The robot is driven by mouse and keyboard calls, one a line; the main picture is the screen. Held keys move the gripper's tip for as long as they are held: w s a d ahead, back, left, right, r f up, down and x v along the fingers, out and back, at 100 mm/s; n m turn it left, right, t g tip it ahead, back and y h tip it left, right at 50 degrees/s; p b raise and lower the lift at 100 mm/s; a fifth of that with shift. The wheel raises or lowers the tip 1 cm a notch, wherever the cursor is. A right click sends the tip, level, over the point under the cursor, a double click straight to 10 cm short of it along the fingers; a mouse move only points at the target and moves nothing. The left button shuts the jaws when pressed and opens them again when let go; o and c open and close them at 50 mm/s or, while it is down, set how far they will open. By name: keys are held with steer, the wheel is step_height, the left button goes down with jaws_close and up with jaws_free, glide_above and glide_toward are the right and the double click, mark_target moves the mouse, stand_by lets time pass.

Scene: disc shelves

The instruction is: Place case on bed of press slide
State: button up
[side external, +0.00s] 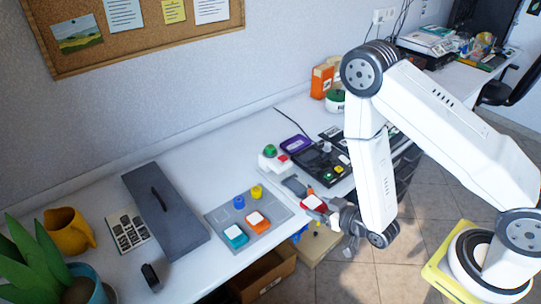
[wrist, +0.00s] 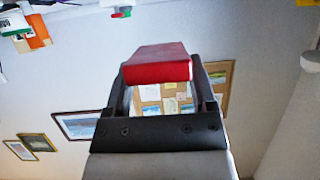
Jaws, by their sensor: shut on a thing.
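My gripper (side external: 328,209) is shut on a red case (side external: 313,202) with a white face, above the front edge of the table. In the wrist view the red case (wrist: 157,66) sits between the two dark fingers. A small press-like device with a green knob (side external: 270,151) and a red part stands on the table, beyond and to the left of the case. A dark grey piece (side external: 294,186) lies between that device and the case. I cannot tell for sure which part is the slide bed.
A grey plate (side external: 226,214) carries a teal case (side external: 235,236), an orange case (side external: 258,222) and blue and yellow knobs. A black device with buttons (side external: 322,162) stands behind my gripper. A long grey box (side external: 165,209) lies left. A cardboard box (side external: 264,275) is below the table edge.

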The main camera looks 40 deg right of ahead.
steer(key=shift+w+r, duration=0.55)
steer(key=w+d+r, duration=0.1)
steer(key=w+r, duration=0.2)
steer(key=r, duration=0.5)
steer(key=w+d+r, duration=0.2)
steer(key=w+r, duration=0.2)
steer(key=r, duration=0.4)
steer(key=shift+w, duration=0.3)
steer(key=shift+f, duration=0.1)
steer(key=s+f, duration=0.2)
steer(key=f, duration=0.3)
steer(key=s+a+f, duration=0.1)
steer(key=s+f, duration=0.1)
steer(key=f, duration=0.3)
steer(key=s+a+f, duration=0.1)
steer(key=s+f, duration=0.1)
steer(key=f, duration=0.3)
steer(key=shift+s+a+f, duration=0.15)
steer(key=shift+s+f, duration=0.7)
steer(key=shift+f, duration=0.05)
